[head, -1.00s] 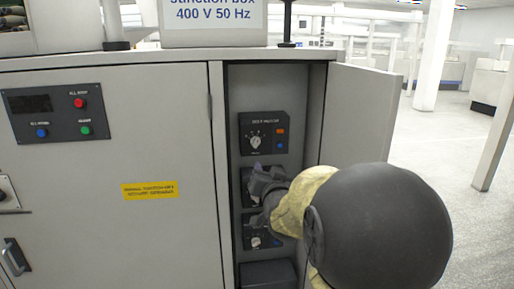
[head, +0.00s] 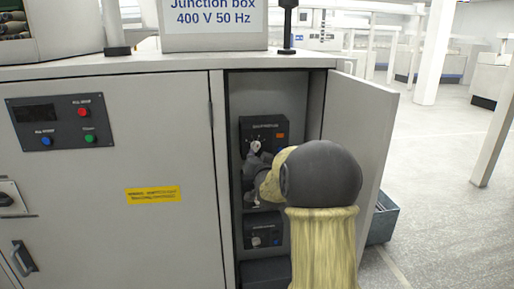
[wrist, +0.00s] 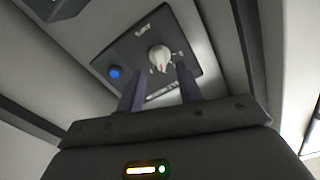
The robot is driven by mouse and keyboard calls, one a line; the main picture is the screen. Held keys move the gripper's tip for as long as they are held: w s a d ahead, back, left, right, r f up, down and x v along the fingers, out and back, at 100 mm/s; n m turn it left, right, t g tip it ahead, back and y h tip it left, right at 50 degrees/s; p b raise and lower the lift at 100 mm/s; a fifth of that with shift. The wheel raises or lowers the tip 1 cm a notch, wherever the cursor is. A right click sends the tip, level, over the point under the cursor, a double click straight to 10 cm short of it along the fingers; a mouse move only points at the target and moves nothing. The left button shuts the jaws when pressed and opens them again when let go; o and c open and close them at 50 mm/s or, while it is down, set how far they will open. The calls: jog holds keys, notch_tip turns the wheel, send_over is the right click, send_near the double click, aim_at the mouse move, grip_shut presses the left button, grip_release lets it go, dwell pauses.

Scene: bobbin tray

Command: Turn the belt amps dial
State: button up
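In the open cabinet bay, the top black panel (head: 264,130) has a pale dial (head: 256,146); its small lettering is too blurred to read surely. My gripper (head: 258,158) is close in front of and just below this dial, covering the panel's lower part. In the wrist view a white dial with a red mark (wrist: 159,58) sits on a dark panel beside a blue button (wrist: 115,72). My gripper's two fingers (wrist: 160,70) are open, spread to either side of the dial's near edge. I see no clear contact. I cannot tell which dial is belt amps.
A lower panel (head: 263,232) with another dial shows below my gripper; the middle one is mostly hidden by my arm. The open cabinet door (head: 357,125) stands close on the right. A grey bin (head: 382,220) is on the floor behind it. Open floor lies further right.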

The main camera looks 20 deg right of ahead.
aim_at(257, 149)
jog(key=p+x, duration=0.1)
jog(key=x, duration=0.3)
jog(key=shift+w, duration=0.15)
jog(key=shift+c, duration=0.3)
grip_shut()
